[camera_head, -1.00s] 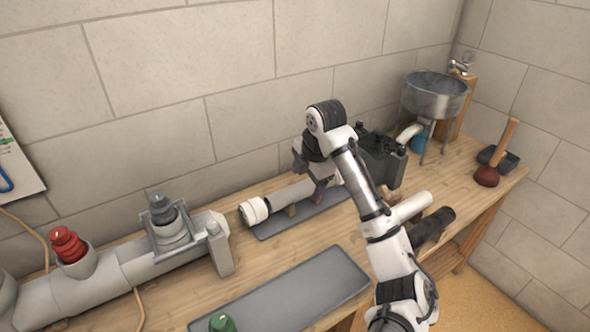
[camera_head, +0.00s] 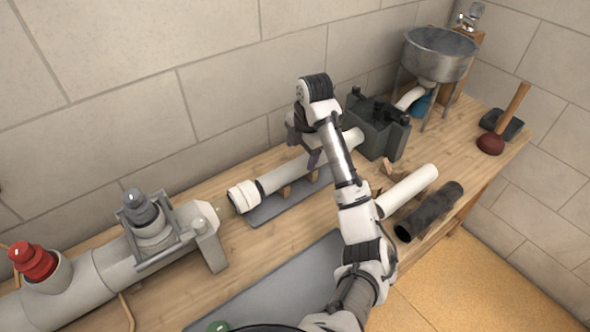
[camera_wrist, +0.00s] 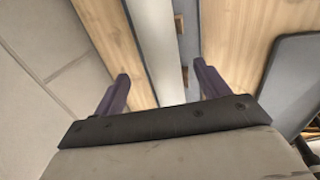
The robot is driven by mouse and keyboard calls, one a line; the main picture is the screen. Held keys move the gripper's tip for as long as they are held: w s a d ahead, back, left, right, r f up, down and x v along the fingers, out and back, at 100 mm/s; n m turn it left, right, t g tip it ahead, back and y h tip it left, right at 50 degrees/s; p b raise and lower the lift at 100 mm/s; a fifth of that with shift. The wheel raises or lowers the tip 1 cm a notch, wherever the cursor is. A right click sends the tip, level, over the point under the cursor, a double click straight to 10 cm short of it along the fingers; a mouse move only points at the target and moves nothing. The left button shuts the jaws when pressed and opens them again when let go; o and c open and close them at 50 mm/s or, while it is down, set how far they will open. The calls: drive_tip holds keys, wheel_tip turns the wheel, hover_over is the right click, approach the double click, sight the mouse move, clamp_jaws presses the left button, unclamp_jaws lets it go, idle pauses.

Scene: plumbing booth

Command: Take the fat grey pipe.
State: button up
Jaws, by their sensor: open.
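The fat grey pipe (camera_head: 290,172) lies on small wooden supports above a grey mat, with a white collar (camera_head: 243,196) at its left end. My gripper (camera_head: 314,157) is over the pipe, pointing down, and the arm hides part of the pipe. In the wrist view the pale grey pipe (camera_wrist: 158,45) runs between the two dark purple fingers of my gripper (camera_wrist: 162,78). The fingers are apart, one on each side of it. I cannot tell whether either finger touches the pipe.
A dark green machine (camera_head: 378,128) stands right of the pipe. A white pipe (camera_head: 408,190) and a black pipe (camera_head: 430,212) lie at the bench's front edge. A large grey pipe assembly (camera_head: 120,265) is at left. The wall is close behind.

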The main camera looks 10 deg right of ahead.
sight(297, 163)
drive_tip(key=f, duration=0.3)
drive_tip(key=a+f, duration=0.1)
drive_tip(key=f, duration=0.1)
drive_tip(key=shift+w+f, duration=0.15)
drive_tip(key=shift+w, duration=0.05)
drive_tip(key=shift+w+f, duration=0.15)
drive_tip(key=shift+f, duration=0.4)
drive_tip(key=c, duration=1.1)
